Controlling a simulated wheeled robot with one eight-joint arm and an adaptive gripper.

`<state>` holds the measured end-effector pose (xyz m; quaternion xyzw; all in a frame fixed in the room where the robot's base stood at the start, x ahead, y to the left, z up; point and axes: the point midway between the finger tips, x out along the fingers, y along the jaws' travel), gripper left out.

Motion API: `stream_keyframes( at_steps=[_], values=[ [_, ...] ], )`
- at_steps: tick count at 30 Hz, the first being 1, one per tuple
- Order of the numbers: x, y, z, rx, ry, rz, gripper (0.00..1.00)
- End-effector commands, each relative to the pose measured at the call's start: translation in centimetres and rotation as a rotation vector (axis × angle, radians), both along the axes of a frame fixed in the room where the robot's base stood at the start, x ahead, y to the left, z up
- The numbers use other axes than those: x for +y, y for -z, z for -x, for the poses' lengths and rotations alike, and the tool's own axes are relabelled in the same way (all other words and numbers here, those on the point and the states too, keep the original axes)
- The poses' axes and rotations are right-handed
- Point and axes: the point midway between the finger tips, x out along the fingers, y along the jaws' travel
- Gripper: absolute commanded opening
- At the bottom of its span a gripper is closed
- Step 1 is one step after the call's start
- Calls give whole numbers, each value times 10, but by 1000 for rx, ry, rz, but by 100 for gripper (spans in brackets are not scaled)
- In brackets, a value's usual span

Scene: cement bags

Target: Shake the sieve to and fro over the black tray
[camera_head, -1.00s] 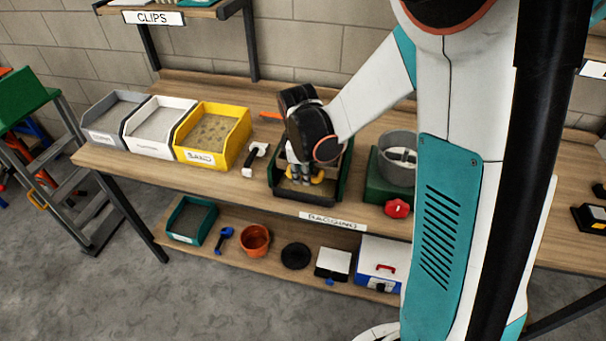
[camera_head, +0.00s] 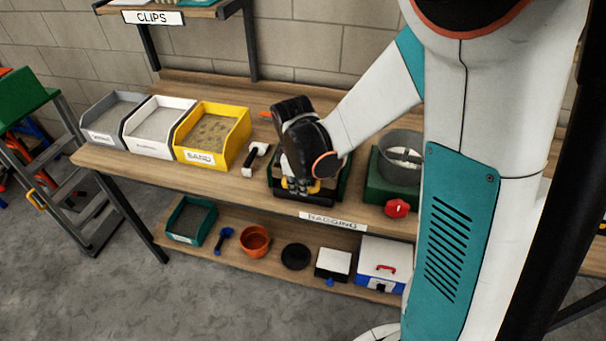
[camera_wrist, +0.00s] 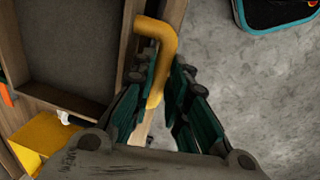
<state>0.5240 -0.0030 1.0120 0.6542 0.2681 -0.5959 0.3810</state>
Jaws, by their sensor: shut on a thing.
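The sieve has a wooden frame (camera_wrist: 127,50), a dark mesh (camera_wrist: 75,45) and a bent yellow handle (camera_wrist: 164,40) in the wrist view. My gripper (camera_wrist: 160,95) is shut on the yellow handle, with a finger on each side of it. In the head view, my gripper (camera_head: 298,183) points down over the black tray (camera_head: 345,187) on the bench, and yellow (camera_head: 313,188) of the sieve shows at the fingertips. My wrist hides most of the sieve and of the tray's inside, so I cannot tell what lies in the tray.
Left of the tray are a black-and-white tool (camera_head: 255,158) and the yellow sand bin (camera_head: 215,135). Close on the right stands a green scale (camera_head: 385,190) with a grey bucket (camera_head: 400,158) on it. The wall is behind the bench; a lower shelf holds several items.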

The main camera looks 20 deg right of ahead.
Motion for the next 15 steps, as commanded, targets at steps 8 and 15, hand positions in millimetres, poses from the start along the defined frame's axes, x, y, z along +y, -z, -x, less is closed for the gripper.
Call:
stream_keyframes(
  at_steps=[8,15],
  values=[
    [4,0,6,-1,0,0,0],
    [4,0,6,-1,0,0,23]
  ],
)
